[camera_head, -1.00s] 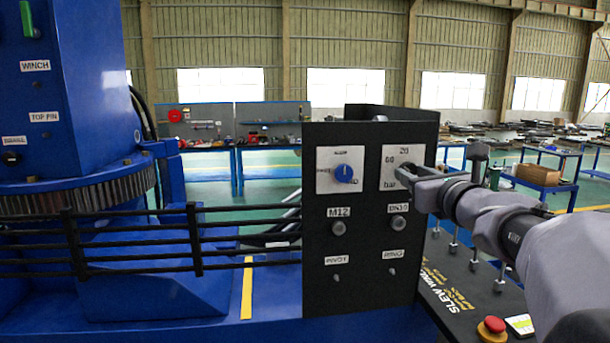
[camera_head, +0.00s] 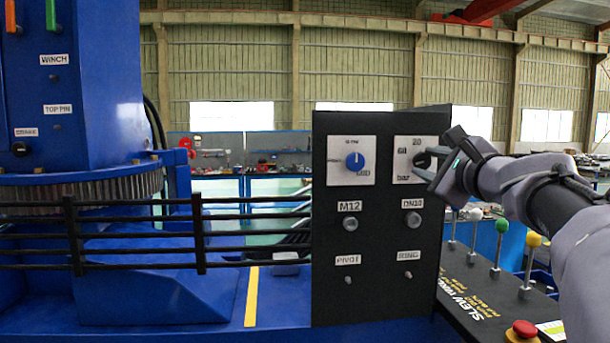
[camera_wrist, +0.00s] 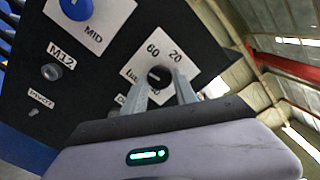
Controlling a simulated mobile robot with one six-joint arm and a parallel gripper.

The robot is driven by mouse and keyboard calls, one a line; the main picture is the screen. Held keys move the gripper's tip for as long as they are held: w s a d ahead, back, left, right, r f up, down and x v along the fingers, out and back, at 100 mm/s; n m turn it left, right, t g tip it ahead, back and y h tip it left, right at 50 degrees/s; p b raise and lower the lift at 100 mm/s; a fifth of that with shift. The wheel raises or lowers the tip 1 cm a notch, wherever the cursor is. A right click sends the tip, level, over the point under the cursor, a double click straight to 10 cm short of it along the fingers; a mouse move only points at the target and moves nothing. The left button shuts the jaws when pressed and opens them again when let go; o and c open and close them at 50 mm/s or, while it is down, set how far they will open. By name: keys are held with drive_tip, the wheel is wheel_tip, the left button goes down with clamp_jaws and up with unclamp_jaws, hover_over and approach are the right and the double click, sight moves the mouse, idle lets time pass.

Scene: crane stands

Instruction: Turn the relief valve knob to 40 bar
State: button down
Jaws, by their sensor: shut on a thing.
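The relief valve knob (camera_wrist: 160,77) is a dark round knob on a white dial plate (camera_head: 403,147) at the upper right of the black panel. In the wrist view the two fingers (camera_wrist: 161,84) stand on either side of the knob. The knob's pointer is too small to read.
A blue selector knob (camera_head: 355,161) on a white plate sits left of the dial. Below are M12 and DN10 fittings and PIVOT and RING pins. A lever console with a red button (camera_head: 523,329) lies at lower right. A black railing (camera_head: 130,237) runs left.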

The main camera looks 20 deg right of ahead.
drive_tip(key=shift+n+b, duration=1.1)
drive_tip(key=shift+n, duration=0.3)
drive_tip(key=shift+r, duration=0.1)
drive_tip(key=c, duration=1)
unclamp_jaws()
